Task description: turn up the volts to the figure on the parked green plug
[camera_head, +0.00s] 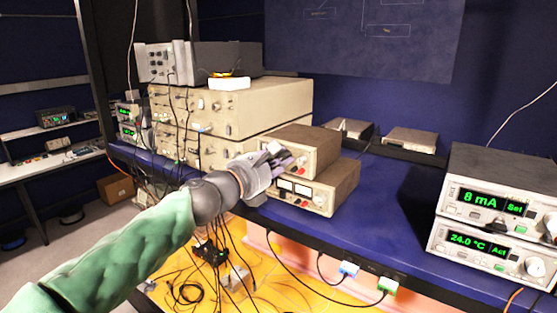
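A green plug (388,285) sits at the front edge of the blue bench; any figure on it is too small to read. A blue plug (348,269) is parked to its left. My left gripper (277,158) is at the front of two stacked beige power supplies. It covers part of the upper supply (312,142). The lower supply (335,187) shows two white needle meters, whose readings I cannot make out. I cannot tell whether the fingers touch a knob or whether they are open. My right gripper is out of view.
Two stacked display units (485,190) at the right read 8 mA and 24.0 °C. Large beige instruments (275,105) stand behind my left gripper, to its left. Dark cables hang below it. The blue bench top (390,215) is clear right of the supplies.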

